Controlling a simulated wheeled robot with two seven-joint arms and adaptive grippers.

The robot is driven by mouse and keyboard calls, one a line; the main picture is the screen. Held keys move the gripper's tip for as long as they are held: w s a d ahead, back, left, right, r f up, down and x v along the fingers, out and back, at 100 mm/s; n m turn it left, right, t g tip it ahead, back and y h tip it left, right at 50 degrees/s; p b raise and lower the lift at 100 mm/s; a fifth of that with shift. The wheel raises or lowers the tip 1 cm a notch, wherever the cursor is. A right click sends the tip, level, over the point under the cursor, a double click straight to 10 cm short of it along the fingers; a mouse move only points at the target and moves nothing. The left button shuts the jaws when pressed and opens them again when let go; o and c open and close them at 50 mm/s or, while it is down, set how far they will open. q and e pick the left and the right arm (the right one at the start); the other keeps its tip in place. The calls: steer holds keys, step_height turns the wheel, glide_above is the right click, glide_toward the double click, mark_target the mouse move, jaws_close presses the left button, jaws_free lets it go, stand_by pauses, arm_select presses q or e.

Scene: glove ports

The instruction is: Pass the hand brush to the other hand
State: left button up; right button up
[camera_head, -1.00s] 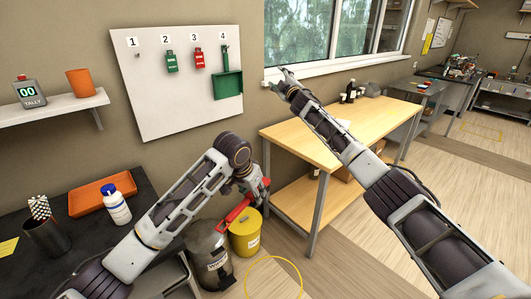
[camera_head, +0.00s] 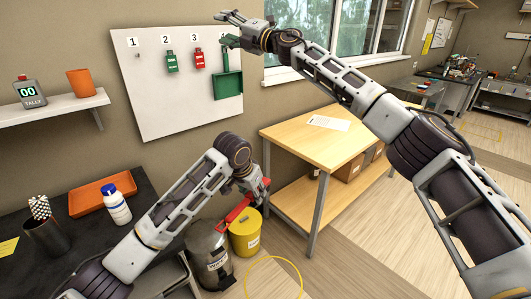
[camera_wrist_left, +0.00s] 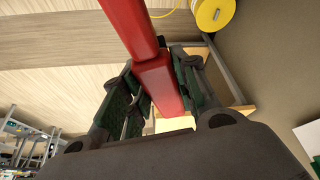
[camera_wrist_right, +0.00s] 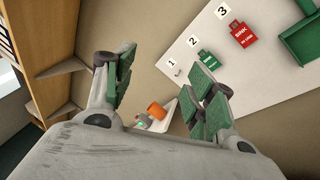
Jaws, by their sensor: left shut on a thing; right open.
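The hand brush shows as a red bar. In the head view its red part (camera_head: 235,214) hangs low at the centre, above the bins, held by my left gripper (camera_head: 259,188). In the left wrist view the red handle (camera_wrist_left: 155,75) runs between the left fingers (camera_wrist_left: 160,95), which are shut on it. Its bristles cannot be made out. My right gripper (camera_head: 224,29) is open and empty, high near the top right corner of the pegboard, far from the brush. Its spread fingers (camera_wrist_right: 165,92) also show in the right wrist view.
The white board (camera_head: 150,95) holds green and red tags and a green dustpan (camera_head: 228,86). A yellow bin (camera_head: 245,238) and a grey bin (camera_head: 208,260) stand below the brush. A wooden table (camera_head: 300,145) stands right of them. A shelf (camera_head: 60,107) is at left.

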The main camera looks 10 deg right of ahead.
steer(key=s+a+f+n+g+h, duration=0.25)
steer(key=s+f+g, duration=0.25)
steer(key=f, duration=0.8)
steer(key=s+a+f+n+g+h, duration=0.15)
steer(key=s+f+g+h, duration=0.25)
steer(key=f, duration=0.9)
steer(key=s+d+f+m+g+h, duration=0.2)
steer(key=s+d+f+m+h, duration=0.2)
steer(key=d, duration=0.2)
steer(key=s+d+f+m+g+h, duration=0.2)
steer(key=s+d+f+m+h, duration=0.2)
steer(key=d, duration=0.3)
steer(key=shift+s+f+h, duration=0.15)
steer(key=shift+f+h, duration=0.25)
steer(key=shift+h, duration=0.05)
steer(key=shift+f, duration=0.1)
